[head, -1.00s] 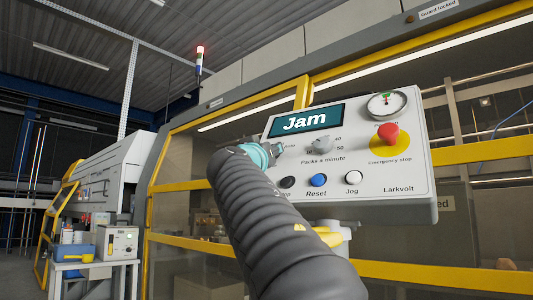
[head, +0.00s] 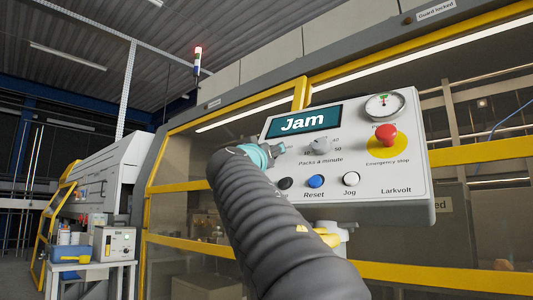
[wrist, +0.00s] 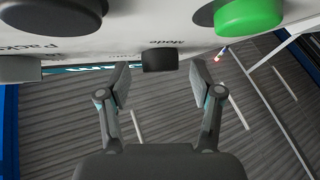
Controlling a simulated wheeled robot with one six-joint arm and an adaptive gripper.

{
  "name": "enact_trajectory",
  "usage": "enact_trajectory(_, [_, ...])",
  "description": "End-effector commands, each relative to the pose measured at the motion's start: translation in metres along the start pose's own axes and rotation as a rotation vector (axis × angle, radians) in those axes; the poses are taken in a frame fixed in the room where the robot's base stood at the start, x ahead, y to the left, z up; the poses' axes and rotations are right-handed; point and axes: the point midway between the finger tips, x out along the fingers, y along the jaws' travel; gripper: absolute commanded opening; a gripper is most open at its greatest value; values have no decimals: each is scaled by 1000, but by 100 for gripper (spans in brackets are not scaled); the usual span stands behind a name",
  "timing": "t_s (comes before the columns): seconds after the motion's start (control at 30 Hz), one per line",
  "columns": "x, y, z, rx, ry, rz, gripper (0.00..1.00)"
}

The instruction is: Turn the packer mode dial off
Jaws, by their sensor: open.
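The mode dial shows in the wrist view as a small dark knob (wrist: 160,60) beside the word "Mode" on the panel. My gripper (wrist: 159,76) is open, with one finger on each side of the dial and its tips just short of or level with it. I cannot tell whether either finger touches it. In the head view my gripper (head: 277,150) is at the left part of the light grey control panel (head: 395,185). My arm and gripper hide the dial there, and its setting cannot be read.
The panel carries a "Jam" screen (head: 303,122), a packs-a-minute dial (head: 319,146), a red emergency stop (head: 385,135), a blue reset button (head: 316,181) and a white jog button (head: 351,179). A green button (wrist: 250,14) is close to the right finger in the wrist view.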

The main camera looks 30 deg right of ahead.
Motion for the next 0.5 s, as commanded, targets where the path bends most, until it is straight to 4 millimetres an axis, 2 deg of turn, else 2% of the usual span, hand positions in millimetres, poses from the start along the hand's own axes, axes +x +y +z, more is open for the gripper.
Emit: enact_trajectory(0.5, [-66, 0, -1, 0, 0, -2, 65])
